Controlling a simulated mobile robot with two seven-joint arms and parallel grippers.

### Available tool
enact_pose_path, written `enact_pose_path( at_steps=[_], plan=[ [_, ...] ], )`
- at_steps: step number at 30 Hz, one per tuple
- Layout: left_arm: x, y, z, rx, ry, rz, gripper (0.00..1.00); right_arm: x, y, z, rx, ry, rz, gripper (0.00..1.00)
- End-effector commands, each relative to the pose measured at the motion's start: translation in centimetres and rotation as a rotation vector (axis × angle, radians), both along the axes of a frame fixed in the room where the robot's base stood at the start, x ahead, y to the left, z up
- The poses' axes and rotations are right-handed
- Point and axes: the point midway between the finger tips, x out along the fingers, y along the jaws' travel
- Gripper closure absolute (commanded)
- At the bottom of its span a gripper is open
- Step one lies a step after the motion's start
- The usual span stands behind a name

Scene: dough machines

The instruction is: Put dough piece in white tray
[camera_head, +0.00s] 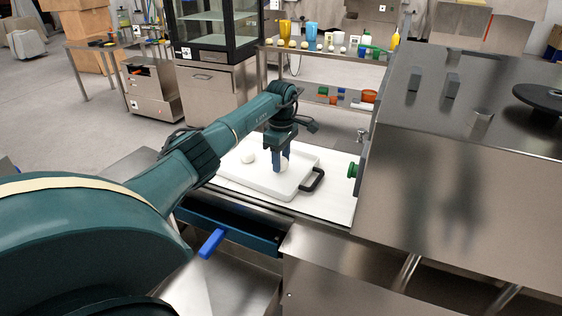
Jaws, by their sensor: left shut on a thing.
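The white tray (262,185) lies on a white surface at the middle of the view, with a dark handle at its right end. My left gripper (281,167) points down over the tray and is shut on a pale dough piece (285,163), mostly hidden by the fingers. I cannot tell whether this piece touches the tray. Another round dough piece (248,157) sits at the tray's far left part. My right gripper is not in view.
A large steel machine (440,170) with a green knob (352,170) stands close on the right. A back shelf (330,55) holds cups, bottles and several small items. A blue lever (212,243) sticks out below the white surface.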

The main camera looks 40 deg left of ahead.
Motion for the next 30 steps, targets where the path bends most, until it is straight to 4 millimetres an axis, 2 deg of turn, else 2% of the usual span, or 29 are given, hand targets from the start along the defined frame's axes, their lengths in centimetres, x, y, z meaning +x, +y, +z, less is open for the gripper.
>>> enact_pose_path(
  at_steps=[2, 13, 14, 21, 30],
  plan=[
    [-0.04, -0.02, -0.95, 0.0, 0.001, 0.001, 0.86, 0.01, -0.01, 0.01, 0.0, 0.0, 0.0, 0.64],
    [-0.02, 0.03, -1.45, 0.001, 0.0, 0.0, 0.86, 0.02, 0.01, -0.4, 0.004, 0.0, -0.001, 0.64],
    [-0.01, 0.02, -1.3, 0.001, 0.0, 0.0, 0.61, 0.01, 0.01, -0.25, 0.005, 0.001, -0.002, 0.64],
    [-0.01, 0.02, -1.26, 0.001, 0.0, 0.0, 0.42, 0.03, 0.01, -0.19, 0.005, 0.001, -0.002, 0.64],
    [0.0, 0.0, -0.77, 0.0, -0.001, -0.001, 0.42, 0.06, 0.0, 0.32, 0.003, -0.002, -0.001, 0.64]
  ],
)
